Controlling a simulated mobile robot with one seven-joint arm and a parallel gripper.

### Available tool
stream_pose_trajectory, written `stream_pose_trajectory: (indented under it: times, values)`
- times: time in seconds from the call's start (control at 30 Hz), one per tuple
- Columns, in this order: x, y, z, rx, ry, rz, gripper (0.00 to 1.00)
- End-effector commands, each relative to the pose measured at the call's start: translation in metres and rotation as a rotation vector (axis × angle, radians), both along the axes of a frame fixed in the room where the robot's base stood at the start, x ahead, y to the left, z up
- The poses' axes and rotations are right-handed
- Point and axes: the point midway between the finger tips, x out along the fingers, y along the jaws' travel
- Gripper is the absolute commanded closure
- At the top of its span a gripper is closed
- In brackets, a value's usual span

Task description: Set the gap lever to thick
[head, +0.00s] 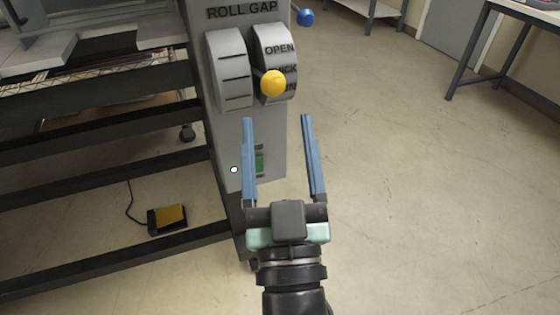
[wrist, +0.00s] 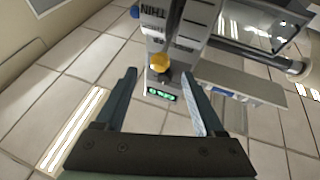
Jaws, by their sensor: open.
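The gap lever's yellow ball knob (head: 273,83) stands out from a curved drum (head: 272,44) under the words ROLL GAP. In the head view the knob covers part of the middle word, ending in ICK, below OPEN; a lowest word is partly hidden. The exact setting cannot be told because the knob stands off the drum. My gripper (head: 278,120) is open and empty, its blue fingers spread below the knob in the head view. In the wrist view the knob (wrist: 159,63) appears between and just beyond the fingertips (wrist: 158,75); no contact shows.
A second grey drum (head: 230,68) sits left of the lever. A blue ball knob (head: 305,17) sticks out behind the panel. A green-lit display (wrist: 160,93) is below the lever. A yellow pedal (head: 169,217) lies under the dark frame. The floor at right is clear up to a table (head: 512,10).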

Motion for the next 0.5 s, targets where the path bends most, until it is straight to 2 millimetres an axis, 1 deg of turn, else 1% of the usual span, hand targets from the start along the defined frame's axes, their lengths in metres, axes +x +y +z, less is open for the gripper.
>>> stream_pose_trajectory:
  times: [0.03,0.2,0.5]
  values:
    - [-0.006,0.0,-0.006,0.0,0.001,0.001,0.29]
    - [-0.017,-0.001,-0.009,-0.001,0.0,0.0,0.29]
    - [-0.02,-0.001,-0.008,-0.001,-0.001,0.0,0.29]
